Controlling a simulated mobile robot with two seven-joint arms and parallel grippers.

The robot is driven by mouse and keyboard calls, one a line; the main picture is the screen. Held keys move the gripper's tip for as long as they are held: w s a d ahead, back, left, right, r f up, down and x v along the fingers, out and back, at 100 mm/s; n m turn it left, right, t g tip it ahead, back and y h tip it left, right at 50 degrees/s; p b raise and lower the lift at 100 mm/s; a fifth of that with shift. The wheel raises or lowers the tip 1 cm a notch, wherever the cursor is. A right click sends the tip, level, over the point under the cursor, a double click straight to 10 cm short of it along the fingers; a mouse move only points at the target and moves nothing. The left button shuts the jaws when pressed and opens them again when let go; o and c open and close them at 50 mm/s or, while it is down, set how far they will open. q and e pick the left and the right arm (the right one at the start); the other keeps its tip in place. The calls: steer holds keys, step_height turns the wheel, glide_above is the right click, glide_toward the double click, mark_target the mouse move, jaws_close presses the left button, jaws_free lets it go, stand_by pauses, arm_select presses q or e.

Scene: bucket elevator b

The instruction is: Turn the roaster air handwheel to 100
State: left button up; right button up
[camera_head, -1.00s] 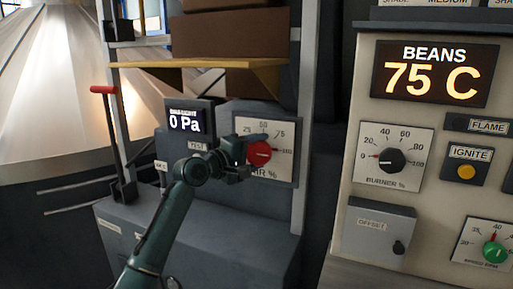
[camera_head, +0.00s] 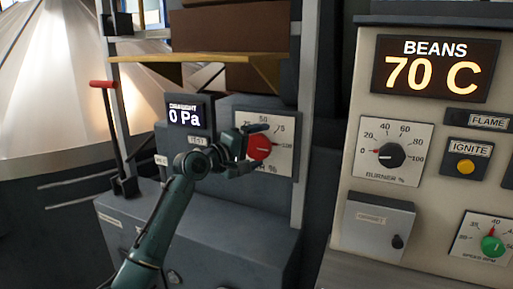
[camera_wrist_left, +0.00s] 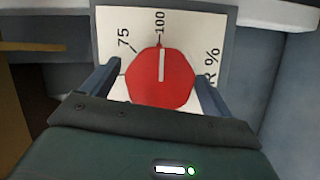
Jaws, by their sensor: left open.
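The roaster air handwheel is a red knob (camera_head: 260,147) on a white dial plate (camera_head: 283,127) marked up to 100. In the left wrist view the red knob (camera_wrist_left: 150,88) has a white pointer line aimed at the 100 mark. My left gripper (camera_head: 250,149) is in front of the dial and partly hides the knob. In the wrist view its two fingers (camera_wrist_left: 157,86) are open, one on each side of the knob. I cannot tell whether they touch it. My right gripper is not in view.
A draught display (camera_head: 186,116) reads 0 Pa, left of the dial. A red-handled lever (camera_head: 104,86) stands further left. A metal post (camera_head: 305,110) rises just right of the dial. The control panel (camera_head: 352,165) at the right shows BEANS 70 C and a black burner knob (camera_head: 391,156).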

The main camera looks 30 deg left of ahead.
arm_select(q)
steer(key=b+v, duration=0.2)
steer(key=v, duration=1.1)
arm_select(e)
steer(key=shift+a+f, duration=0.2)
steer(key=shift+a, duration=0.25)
arm_select(q)
steer(key=shift+s, duration=0.1)
